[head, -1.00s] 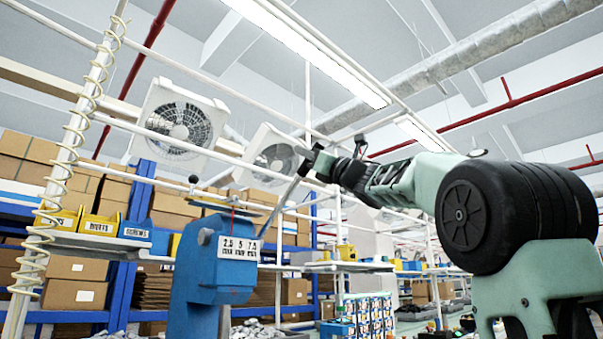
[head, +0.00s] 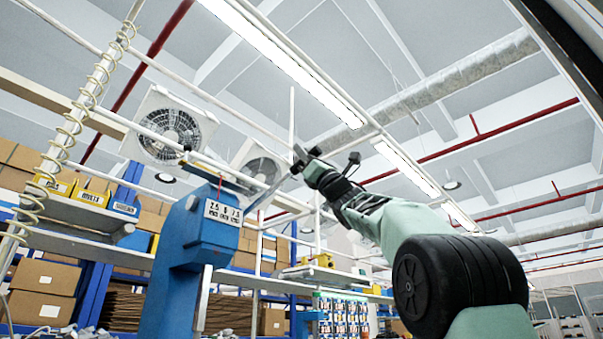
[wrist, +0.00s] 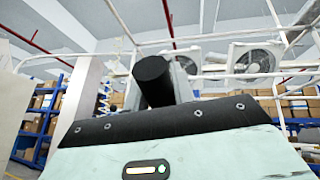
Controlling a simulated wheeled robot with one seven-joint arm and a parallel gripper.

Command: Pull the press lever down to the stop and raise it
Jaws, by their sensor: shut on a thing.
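The blue press (head: 185,240) stands left of centre in the head view, with a white number label on its head. Its grey lever (head: 268,192) slants up and right from the head. My gripper (head: 303,163) is at the lever's upper end and shut on its handle. In the wrist view the black round handle (wrist: 154,78) rises beyond the black edge of my gripper, with part of the grey bar behind it. The fingertips are too small to make out in the head view and hidden in the wrist view.
Shelves with cartons (head: 45,277) and yellow bins (head: 92,197) stand at the left. White frame rails and two fans (head: 172,125) are behind the press and above it. A coiled hose (head: 88,100) hangs at the far left. Open air surrounds my gripper.

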